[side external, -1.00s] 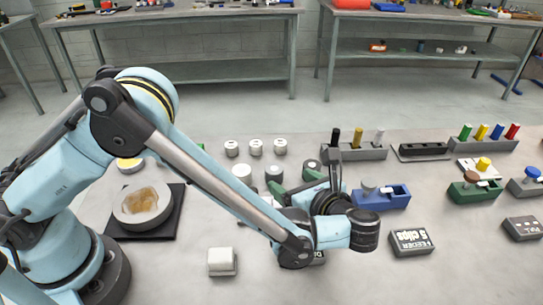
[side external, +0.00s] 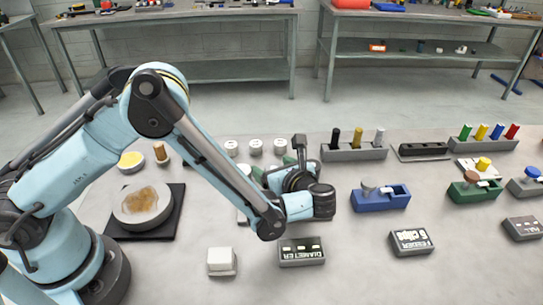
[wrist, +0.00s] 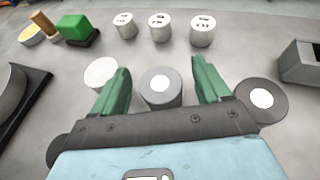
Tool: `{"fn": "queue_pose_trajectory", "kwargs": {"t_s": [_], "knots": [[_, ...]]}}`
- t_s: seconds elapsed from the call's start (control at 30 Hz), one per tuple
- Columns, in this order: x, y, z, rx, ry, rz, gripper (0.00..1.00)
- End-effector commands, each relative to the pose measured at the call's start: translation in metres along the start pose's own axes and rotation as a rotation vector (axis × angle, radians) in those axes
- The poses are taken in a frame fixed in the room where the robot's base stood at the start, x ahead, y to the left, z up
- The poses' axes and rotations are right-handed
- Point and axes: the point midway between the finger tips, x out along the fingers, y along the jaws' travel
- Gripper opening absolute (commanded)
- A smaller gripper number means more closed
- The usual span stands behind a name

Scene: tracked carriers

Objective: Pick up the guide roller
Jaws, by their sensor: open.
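No label marks the guide roller. The likely one is a grey cylinder with a white disc on top (wrist: 161,87), upright on the table in the wrist view. My gripper (wrist: 162,67) is open, with one green finger on each side of this cylinder, apparently not touching it. How far down the fingers reach is unclear. A plain white cylinder (wrist: 101,73) stands just outside the left finger. A darker cylinder with a white centre (wrist: 262,98) stands outside the right finger. In the side external view my arm and gripper (side external: 275,168) hide most of this row.
Three pale cylinders with marked tops (wrist: 161,27) stand in a row behind. A green block (wrist: 75,29) is at the left. The front middle of the table is mostly clear.

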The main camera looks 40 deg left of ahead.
Motion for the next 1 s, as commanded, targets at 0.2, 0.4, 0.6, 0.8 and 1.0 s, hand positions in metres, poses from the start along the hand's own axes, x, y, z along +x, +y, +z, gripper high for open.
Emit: {"fn": "queue_pose_trajectory", "kwargs": {"t_s": [0.2, 0.4, 0.6, 0.8, 1.0], "knots": [[0.000, 0.000, 0.000, 0.000, 0.000, 0.000, 0.59], [0.000, 0.000, 0.000, 0.000, 0.000, 0.000, 0.29], [-0.001, 0.000, 0.000, 0.000, -0.001, 0.000, 0.11], [-0.001, 0.000, 0.001, 0.000, -0.001, 0.000, 0.11], [-0.005, 0.000, 0.011, 0.000, -0.001, 0.000, 0.11]]}}
